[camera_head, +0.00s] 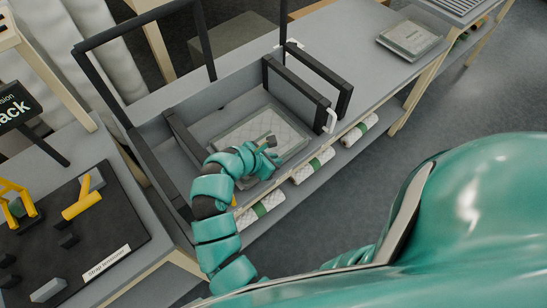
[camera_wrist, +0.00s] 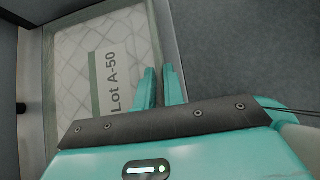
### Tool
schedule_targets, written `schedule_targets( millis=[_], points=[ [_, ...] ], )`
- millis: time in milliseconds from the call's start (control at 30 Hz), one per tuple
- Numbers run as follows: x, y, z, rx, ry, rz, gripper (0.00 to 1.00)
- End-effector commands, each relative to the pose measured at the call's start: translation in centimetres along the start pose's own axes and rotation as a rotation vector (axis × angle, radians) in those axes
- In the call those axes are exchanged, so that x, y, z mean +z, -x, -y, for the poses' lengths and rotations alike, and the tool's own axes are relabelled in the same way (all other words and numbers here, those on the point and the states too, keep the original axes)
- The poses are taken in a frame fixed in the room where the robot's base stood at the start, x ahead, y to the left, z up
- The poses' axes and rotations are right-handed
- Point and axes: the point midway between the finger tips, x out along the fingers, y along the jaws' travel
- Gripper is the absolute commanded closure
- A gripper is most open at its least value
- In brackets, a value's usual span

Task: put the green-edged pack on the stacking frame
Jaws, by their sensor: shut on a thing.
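A flat, clear-wrapped pale quilted pack (camera_head: 262,128) lies inside the grey, black-posted frame (camera_head: 178,128) in the head view. In the wrist view the pack (camera_wrist: 72,75) shows a grey-green strip and the print "Lot A-50". My gripper (camera_head: 268,165) is at the pack's near right edge. In the wrist view its two teal fingers (camera_wrist: 162,88) are close together, shut on the pack's edge. The grip itself is partly hidden. I cannot tell whether the pack rests fully on the base beneath it.
Another wrapped pack (camera_head: 410,38) lies on the bench at the upper right. Black upright frames (camera_head: 308,88) stand beside the pack. White rolls with green bands (camera_head: 314,165) lie on the lower shelf. A black mat (camera_head: 95,235) at left holds yellow and dark tools.

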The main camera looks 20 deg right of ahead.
Motion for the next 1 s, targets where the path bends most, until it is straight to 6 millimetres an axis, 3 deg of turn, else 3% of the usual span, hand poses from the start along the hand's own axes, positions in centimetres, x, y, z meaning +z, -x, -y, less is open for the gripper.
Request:
schedule_targets(
  millis=[167,200,300,700,867,1000],
  points=[
    [-0.1,-0.1,0.0,0.0,0.0,0.0,1.0],
    [-0.2,-0.1,0.0,0.0,0.001,0.0,0.88],
    [-0.1,-0.1,0.0,0.0,0.001,0.001,0.68],
    [0.0,0.3,-0.1,0.002,0.001,0.0,0.68],
    [-0.3,2.5,-0.1,0.005,0.002,-0.001,0.68],
    [-0.3,5.6,-0.2,0.008,0.002,-0.001,0.68]
  ],
)
